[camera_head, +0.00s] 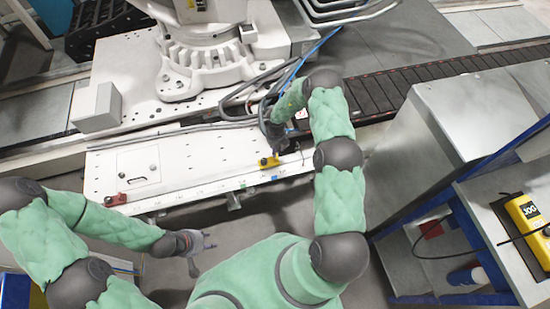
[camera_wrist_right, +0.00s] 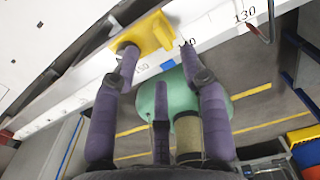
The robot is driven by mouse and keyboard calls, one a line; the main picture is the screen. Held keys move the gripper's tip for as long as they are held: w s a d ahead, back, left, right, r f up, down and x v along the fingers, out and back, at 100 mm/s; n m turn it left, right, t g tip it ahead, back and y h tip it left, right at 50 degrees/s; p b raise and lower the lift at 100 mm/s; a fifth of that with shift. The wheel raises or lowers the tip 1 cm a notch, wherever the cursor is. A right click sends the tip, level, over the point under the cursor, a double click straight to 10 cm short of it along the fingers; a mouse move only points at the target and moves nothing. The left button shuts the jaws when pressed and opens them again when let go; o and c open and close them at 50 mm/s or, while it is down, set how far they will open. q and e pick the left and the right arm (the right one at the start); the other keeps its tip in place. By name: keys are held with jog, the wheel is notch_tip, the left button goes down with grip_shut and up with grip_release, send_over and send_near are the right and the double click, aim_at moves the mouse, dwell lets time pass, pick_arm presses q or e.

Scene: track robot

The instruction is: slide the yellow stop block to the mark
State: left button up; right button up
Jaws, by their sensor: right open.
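The yellow stop block (camera_head: 268,161) sits on the front rail of the white plate, and it also shows in the right wrist view (camera_wrist_right: 150,36). My right gripper (camera_head: 277,145) is over the plate, just behind the block. In the right wrist view my open right gripper (camera_wrist_right: 160,50) has its left fingertip at the block, seemingly touching it. Its right fingertip is clear of the block. A printed scale (camera_wrist_right: 200,45) runs along the rail, with "130" readable to the block's right. A small blue square is on the rail. My left gripper (camera_head: 203,250) is open and empty in front of the plate.
A red block (camera_head: 115,199) sits at the rail's left end. A white robot base (camera_head: 200,65) with cables stands behind. A dark conveyor (camera_head: 385,90) lies at the back right. Metal cabinets (camera_head: 470,110) and a yellow JOG pendant (camera_head: 527,216) stand on the right.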

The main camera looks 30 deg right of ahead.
aim_at(269, 161)
notch_tip(269, 161, down, 7)
jog(key=shift+f+b, duration=0.15)
jog(key=shift+b, duration=1.1)
grip_shut()
